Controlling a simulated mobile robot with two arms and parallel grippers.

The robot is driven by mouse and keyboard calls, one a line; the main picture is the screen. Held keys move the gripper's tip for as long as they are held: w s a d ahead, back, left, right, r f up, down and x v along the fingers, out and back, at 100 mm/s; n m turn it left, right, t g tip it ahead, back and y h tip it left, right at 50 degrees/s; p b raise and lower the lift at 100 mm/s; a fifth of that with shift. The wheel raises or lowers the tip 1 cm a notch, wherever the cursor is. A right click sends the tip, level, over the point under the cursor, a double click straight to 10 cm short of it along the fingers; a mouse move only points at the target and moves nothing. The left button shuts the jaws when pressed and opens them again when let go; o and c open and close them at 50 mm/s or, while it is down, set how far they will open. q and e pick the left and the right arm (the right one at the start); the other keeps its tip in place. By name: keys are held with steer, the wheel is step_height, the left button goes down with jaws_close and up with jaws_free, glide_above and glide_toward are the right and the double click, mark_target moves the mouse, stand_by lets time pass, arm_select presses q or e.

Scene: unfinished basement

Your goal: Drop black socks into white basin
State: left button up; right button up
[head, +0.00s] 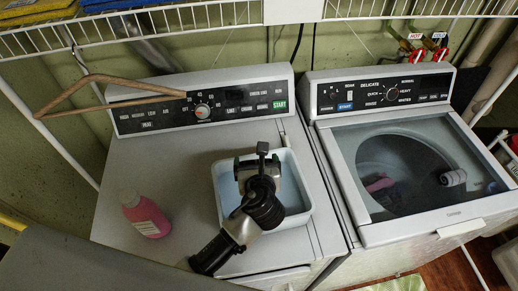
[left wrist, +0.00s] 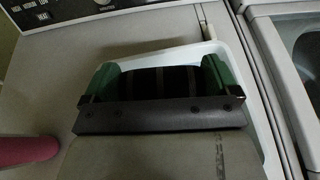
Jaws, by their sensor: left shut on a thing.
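The white basin (head: 301,191) sits on top of the left machine, near its right side. It looks pale bluish, and its rim also shows in the left wrist view (left wrist: 262,110). My left gripper (head: 257,162) is above the basin. In the left wrist view its green fingers (left wrist: 160,80) are shut on the black socks (left wrist: 160,82), a dark bundle that spans the gap between them. My gripper and arm hide much of the basin's inside. My right gripper is in neither view.
A pink bottle (head: 146,216) stands left of the basin on the left machine (head: 185,185). The right machine (head: 440,215) has a glass lid with a pink cloth inside. A wooden hanger (head: 95,100) hangs at left from the wire shelf (head: 190,18).

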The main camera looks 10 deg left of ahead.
arm_select(q)
steer(key=shift+d+r, duration=0.1)
steer(key=shift+d, duration=0.1)
steer(key=shift+a+f, duration=0.25)
steer(key=shift+f, duration=0.8)
step_height(320, 180, down, 4)
steer(key=b, duration=0.4)
steer(key=shift+d+f, duration=0.1)
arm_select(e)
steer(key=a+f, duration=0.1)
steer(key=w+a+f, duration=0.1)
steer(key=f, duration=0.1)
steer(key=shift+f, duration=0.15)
arm_select(q)
steer(key=o, duration=0.6)
steer(key=shift+o, duration=0.2)
steer(key=b+v, duration=0.2)
steer(key=v, duration=0.9)
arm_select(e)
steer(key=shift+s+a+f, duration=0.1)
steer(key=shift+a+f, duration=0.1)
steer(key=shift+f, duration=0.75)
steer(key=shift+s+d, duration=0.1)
